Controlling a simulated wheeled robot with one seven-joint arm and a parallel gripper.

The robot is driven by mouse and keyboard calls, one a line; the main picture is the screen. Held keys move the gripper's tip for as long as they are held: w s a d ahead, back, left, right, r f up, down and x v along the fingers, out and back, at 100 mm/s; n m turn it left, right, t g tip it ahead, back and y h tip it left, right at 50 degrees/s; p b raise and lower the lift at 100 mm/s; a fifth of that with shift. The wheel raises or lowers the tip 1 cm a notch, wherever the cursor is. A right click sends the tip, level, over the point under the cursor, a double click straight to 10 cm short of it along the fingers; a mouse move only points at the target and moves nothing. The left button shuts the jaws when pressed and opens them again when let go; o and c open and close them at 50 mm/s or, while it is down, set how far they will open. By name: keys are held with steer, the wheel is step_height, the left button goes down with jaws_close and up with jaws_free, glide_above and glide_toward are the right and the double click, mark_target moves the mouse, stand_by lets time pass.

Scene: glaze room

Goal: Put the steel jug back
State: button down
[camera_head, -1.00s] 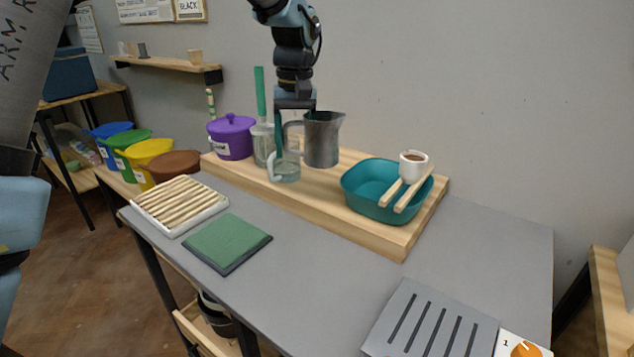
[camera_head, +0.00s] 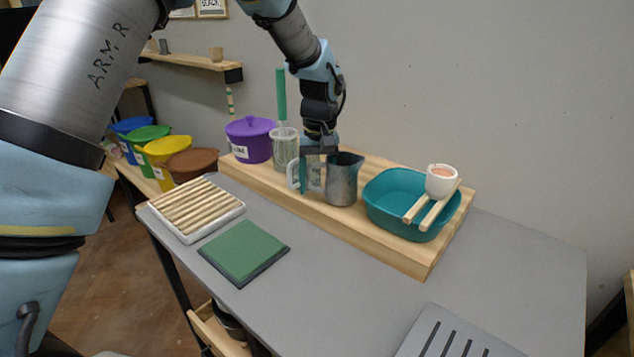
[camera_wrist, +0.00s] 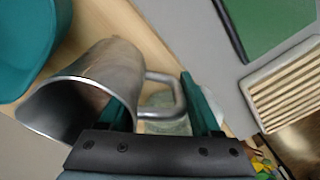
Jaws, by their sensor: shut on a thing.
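The steel jug (camera_head: 342,182) is a grey metal pitcher, upright, at the wooden board's front middle. I cannot tell whether its base touches the board. My gripper (camera_head: 314,170) is above and to the left of the jug, pointing down, shut on the jug's handle. In the wrist view the jug (camera_wrist: 105,82) lies left of the handle, its mouth towards the camera, and the handle (camera_wrist: 163,95) reaches between my teal fingers. My gripper hides part of the handle in the head view.
A glass mug (camera_head: 294,176) stands close left, partly hidden. A glass jar (camera_head: 285,150) and purple pot (camera_head: 250,140) are behind it.

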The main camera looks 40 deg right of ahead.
steer(key=shift+f, duration=0.25)
steer(key=shift+f, duration=0.2)
steer(key=shift+c, duration=0.4)
jaws_free()
steer(key=shift+r, duration=0.1)
steer(key=r+b, duration=0.1)
steer(key=r, duration=1.1)
steer(key=shift+s+d+r+b, duration=0.1)
steer(key=shift+d+b, duration=0.1)
steer(key=shift+b, duration=0.15)
